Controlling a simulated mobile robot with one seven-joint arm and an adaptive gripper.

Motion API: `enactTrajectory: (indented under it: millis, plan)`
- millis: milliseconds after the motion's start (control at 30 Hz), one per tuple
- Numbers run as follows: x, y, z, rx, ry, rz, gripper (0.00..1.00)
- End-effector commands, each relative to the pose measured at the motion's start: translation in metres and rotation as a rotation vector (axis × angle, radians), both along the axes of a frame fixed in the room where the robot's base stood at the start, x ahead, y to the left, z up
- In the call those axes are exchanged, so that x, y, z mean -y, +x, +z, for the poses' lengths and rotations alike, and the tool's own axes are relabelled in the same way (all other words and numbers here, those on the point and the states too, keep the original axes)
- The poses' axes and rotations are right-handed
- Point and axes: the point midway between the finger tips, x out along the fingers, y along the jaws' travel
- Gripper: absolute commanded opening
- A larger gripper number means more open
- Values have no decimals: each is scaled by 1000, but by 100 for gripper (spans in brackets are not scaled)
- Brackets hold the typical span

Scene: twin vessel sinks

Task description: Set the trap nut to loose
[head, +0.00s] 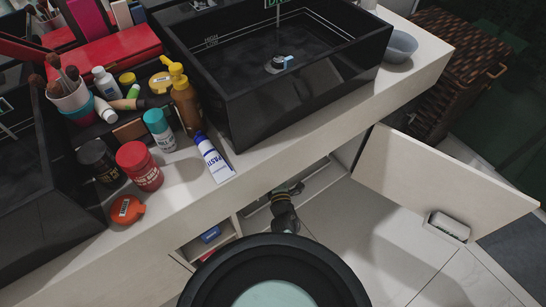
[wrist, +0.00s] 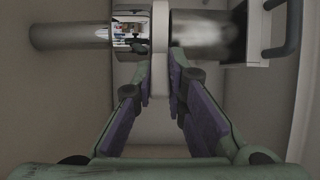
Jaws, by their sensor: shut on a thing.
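In the wrist view the trap nut (wrist: 160,40) is a pale upright ring around a horizontal metal drain pipe (wrist: 70,36). My gripper (wrist: 161,80) is shut on this nut, with one purple-padded finger on each side of its lower part. The part of the nut between the fingertips is partly hidden. I cannot tell from its look how far the nut is turned. In the head view my arm reaches under the counter, and the nut is hidden there.
A shiny metal sleeve (wrist: 130,38) adjoins the nut. A pale block with a dark handle (wrist: 285,40) stands close at the right. In the head view a cabinet door (head: 440,185) hangs open. The black sink (head: 270,70) and several bottles stand on the counter (head: 290,135).

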Motion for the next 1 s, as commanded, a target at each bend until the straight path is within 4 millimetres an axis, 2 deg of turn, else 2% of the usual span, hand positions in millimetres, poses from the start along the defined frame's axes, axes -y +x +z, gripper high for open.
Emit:
enactTrajectory:
  millis: [33, 500, 533, 600, 833, 1000]
  plan:
    - [0, 2, 8, -2, -2, 17, 0]
    - [0, 1, 2, -1, 5, 63, 0]
    - [0, 1, 2, -1, 5, 63, 13]
    - [0, 1, 2, -1, 5, 63, 18]
    - [0, 0, 2, -3, 4, 64, 33]
    - [0, 0, 1, -3, 4, 64, 33]
